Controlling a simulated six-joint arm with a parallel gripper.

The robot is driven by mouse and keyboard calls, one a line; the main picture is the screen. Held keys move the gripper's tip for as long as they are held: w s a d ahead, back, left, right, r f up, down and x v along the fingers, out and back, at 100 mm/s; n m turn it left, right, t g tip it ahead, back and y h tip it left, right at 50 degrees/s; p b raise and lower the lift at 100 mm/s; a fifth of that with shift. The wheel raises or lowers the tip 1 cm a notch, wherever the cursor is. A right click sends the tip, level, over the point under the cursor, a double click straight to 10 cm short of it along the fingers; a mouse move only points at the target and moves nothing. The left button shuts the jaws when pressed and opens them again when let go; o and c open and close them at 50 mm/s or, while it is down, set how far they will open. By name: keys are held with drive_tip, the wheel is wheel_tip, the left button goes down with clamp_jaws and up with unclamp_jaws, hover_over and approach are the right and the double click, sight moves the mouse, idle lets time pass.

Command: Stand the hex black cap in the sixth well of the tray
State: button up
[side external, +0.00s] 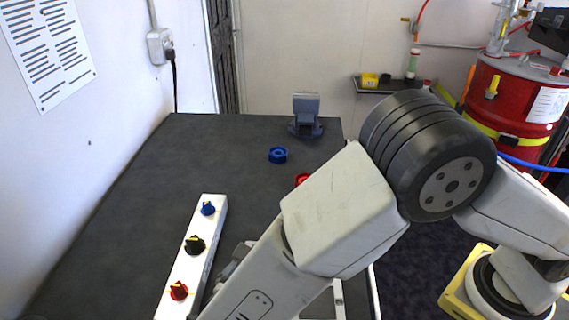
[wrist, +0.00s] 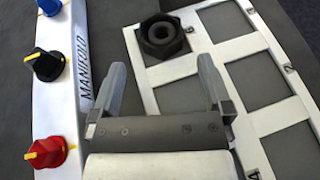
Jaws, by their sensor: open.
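The hex black cap (wrist: 163,38) is a dark nut-like piece with a round opening facing up. In the wrist view it sits at the upper-left corner of the white tray (wrist: 187,19), over a corner well and close to its frame. My gripper (wrist: 158,75) is open, its two fingers apart with nothing between them. The cap lies just beyond the fingertips, roughly centred between them. The tray has several grey wells, some with number labels; part of it is out of frame. In the side view my arm hides the cap and most of the tray (side external: 339,292).
A white manifold (wrist: 68,98) with blue, black and red knobs runs along the left, close to my left finger.

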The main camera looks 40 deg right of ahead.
idle(0.6)
